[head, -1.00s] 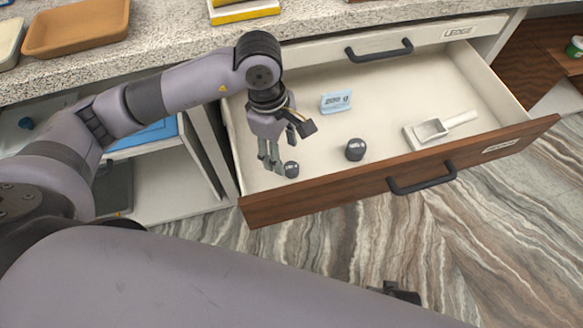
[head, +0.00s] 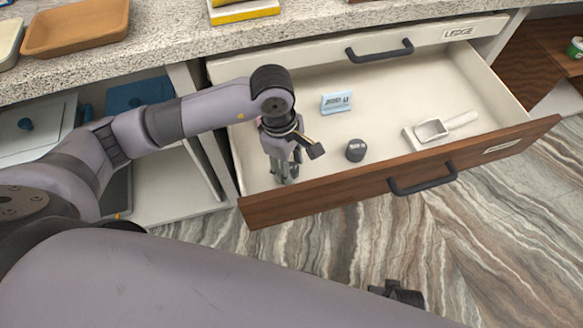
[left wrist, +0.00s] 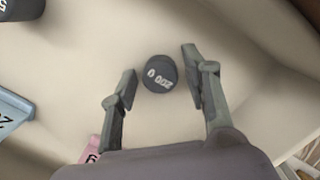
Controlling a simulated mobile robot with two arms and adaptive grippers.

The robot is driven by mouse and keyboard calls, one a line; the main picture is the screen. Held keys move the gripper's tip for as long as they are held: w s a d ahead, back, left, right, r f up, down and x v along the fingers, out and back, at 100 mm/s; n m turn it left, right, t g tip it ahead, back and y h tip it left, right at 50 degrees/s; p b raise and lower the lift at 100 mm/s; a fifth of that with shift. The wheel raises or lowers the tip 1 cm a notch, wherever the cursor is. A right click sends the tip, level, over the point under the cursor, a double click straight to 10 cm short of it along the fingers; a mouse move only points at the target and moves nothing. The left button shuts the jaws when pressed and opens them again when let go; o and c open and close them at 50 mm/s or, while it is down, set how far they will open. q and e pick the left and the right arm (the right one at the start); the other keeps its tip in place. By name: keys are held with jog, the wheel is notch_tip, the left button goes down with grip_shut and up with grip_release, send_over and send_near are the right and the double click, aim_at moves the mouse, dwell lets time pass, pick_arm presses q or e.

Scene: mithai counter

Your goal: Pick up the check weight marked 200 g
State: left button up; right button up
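A dark round check weight reading 200 (left wrist: 160,73) stands on the drawer floor in the left wrist view, between and slightly beyond my open left fingertips, with gaps on both sides. My left gripper (head: 285,177) points down into the drawer's near left part; it also shows in the left wrist view (left wrist: 160,82). In the head view this gripper hides that weight. A second dark weight (head: 356,150) stands to the right; its marking is too small to read. A dark part of mine (head: 398,292) low in the head view may be my right gripper; its fingers are unclear.
The open drawer (head: 300,199) has a wooden front. A pink object (left wrist: 93,150) shows partly in the left wrist view. The counter (head: 180,40) overhangs behind.

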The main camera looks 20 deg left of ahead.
pick_arm(q)
grip_shut()
dwell(0.3)
jog(key=shift+r, duration=0.1)
